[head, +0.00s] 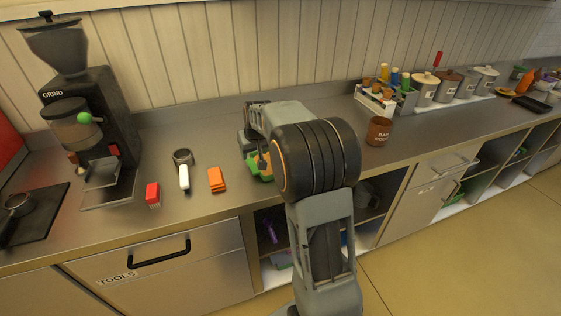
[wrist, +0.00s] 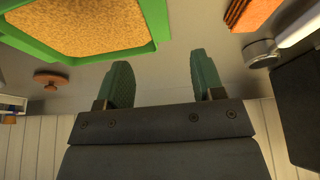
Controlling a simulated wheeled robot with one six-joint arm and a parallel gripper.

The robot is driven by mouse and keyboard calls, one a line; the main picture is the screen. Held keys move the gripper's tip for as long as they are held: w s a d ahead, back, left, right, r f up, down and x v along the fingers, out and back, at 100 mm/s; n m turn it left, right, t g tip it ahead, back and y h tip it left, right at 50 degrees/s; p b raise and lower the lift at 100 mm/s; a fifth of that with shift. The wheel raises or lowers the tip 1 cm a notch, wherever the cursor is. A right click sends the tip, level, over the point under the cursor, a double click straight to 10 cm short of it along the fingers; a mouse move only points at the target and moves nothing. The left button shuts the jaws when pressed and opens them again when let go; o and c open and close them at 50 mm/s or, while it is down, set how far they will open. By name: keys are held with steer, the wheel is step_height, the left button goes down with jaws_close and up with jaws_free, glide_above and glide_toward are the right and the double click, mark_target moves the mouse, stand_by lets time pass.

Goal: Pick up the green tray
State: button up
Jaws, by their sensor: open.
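The green tray (head: 251,168) lies on the steel counter in the head view, mostly hidden behind my arm. In the wrist view the green tray (wrist: 158,18) fills the upper left, with a grainy golden filling inside its raised rim. My gripper (wrist: 162,72) is open and empty, its two dark green fingers spread apart. In the wrist view its fingertips are apart from the tray in the picture, just below the tray's near right corner. The height gap between fingers and tray cannot be told.
An orange block (head: 217,180), a white-handled tool (head: 183,172) and a red brush (head: 152,194) lie left of the tray. A grinder (head: 98,130) stands further left. A brown can (head: 379,131) and a rack (head: 385,98) stand right. Counter between arm and can is clear.

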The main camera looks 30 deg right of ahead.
mark_target(253, 165)
steer(key=x, duration=0.3)
steer(key=shift+w+f, duration=0.2)
steer(key=shift+f, duration=0.15)
steer(key=shift+p+x, duration=0.6)
steer(key=shift+x, duration=2.05)
steer(key=shift+s+d+f, duration=0.1)
steer(key=shift+s+d, duration=0.05)
steer(key=shift+f, duration=0.15)
jaws_close()
